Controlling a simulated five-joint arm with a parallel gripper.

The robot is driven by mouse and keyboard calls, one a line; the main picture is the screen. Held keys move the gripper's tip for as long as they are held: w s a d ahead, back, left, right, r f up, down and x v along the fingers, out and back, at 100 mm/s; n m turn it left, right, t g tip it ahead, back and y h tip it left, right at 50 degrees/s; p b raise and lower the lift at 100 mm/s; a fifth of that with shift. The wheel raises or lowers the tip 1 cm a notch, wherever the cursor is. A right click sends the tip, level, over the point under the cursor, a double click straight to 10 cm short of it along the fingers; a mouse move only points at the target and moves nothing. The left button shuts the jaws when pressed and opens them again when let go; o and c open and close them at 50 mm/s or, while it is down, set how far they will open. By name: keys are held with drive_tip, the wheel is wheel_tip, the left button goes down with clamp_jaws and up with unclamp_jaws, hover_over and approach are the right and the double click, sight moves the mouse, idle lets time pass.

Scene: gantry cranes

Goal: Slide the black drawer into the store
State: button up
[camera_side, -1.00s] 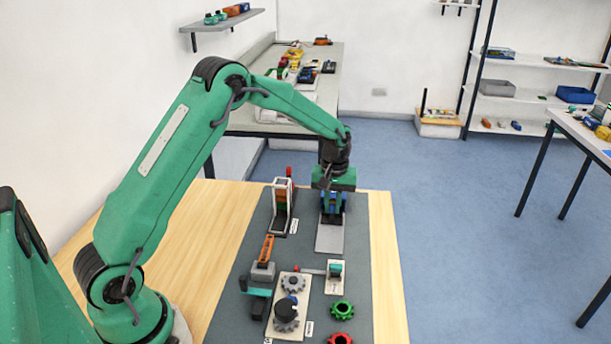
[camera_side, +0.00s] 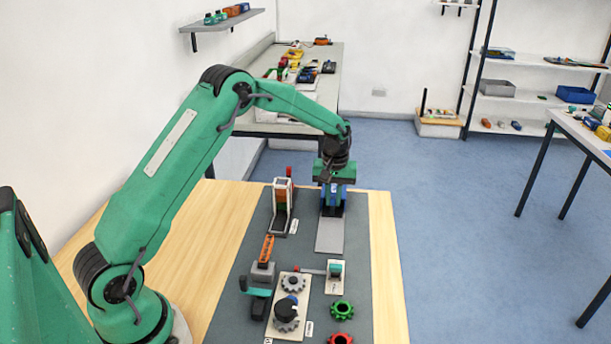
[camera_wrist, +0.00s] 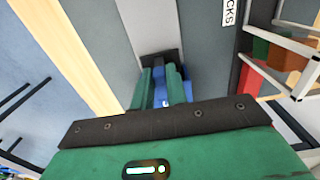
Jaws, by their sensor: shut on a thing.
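The black drawer (camera_side: 331,212) stands near the far end of a pale grey strip (camera_side: 329,238). Its dark front edge shows in the wrist view (camera_wrist: 159,57). My gripper (camera_side: 333,202) points down and is shut on the drawer's upright part; its green fingers (camera_wrist: 162,75) straddle it. Blue parts (camera_wrist: 187,84) show close around the fingers; I cannot tell whether they belong to the drawer or to the store. My fingers and hand hide much of this spot, and the store's opening is not clear.
A white-framed rack (camera_side: 282,205) with coloured blocks stands close to the left of my gripper. Nearer lie a red-tipped lever unit (camera_side: 335,271), gears (camera_side: 293,284) and a green gear ring (camera_side: 342,310). The grey strip in front of the drawer is clear.

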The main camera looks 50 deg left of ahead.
drive_tip(key=o, duration=0.8)
drive_tip(key=shift+o, duration=0.2)
drive_tip(key=shift+r, duration=0.15)
drive_tip(key=shift+r, duration=3.35)
